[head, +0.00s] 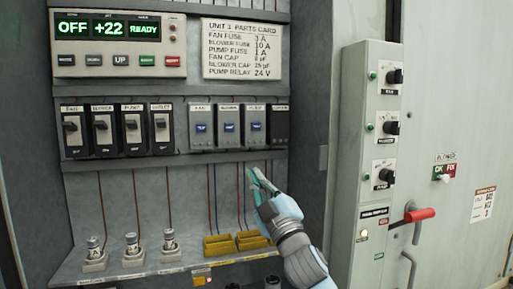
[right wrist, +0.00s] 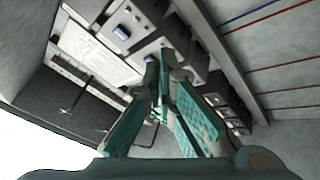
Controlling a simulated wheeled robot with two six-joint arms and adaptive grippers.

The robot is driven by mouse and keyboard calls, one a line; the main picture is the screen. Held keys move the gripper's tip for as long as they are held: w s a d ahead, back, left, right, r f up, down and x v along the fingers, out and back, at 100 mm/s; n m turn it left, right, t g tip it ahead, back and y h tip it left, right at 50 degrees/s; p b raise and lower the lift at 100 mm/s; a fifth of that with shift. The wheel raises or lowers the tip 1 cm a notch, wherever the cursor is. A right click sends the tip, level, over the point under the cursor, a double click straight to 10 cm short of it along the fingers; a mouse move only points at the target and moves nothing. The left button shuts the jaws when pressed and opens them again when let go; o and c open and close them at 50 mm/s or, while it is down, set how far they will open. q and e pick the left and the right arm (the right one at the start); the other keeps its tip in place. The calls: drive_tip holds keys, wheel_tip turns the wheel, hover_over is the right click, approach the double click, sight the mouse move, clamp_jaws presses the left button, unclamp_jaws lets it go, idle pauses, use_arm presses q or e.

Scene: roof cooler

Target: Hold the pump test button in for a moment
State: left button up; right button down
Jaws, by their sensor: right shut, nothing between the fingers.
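The row of grey relay boxes sits mid-panel, each with a blue button. The third box's label looks like PUMP, and its blue pump test button (head: 256,127) shows unobstructed. My right gripper (head: 252,172) is shut and empty, with its fingertips a little below that box in the head view. In the right wrist view, the fingertips (right wrist: 160,68) point toward the relay row, and they hide part of it. A blue button (right wrist: 122,32) shows there left of the fingers; I cannot tell which one. My left gripper is not in view.
Breakers (head: 102,130) stand left of the relays. A display box (head: 118,45) reads OFF, +22, READY, beside a parts card (head: 242,49). Yellow blocks (head: 219,245) and fuses lie below. A switch column (head: 382,120) and red handle (head: 420,215) stand right.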

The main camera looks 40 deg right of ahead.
sight(258, 129)
drive_tip(key=s+d+r+n+t, duration=0.1)
drive_tip(key=s+r+n+t, duration=0.1)
drive_tip(key=r, duration=0.9)
drive_tip(key=shift+s+n+t+y, duration=0.3)
drive_tip(key=shift+s+t+y, duration=0.1)
drive_tip(key=shift+s+t, duration=0.3)
drive_tip(key=shift+d, duration=0.1)
drive_tip(key=w+d+p, duration=0.3)
drive_tip(key=w, duration=0.5)
drive_tip(key=shift+w, duration=0.15)
drive_tip(key=shift+f, duration=0.1)
drive_tip(key=shift+w, duration=0.4)
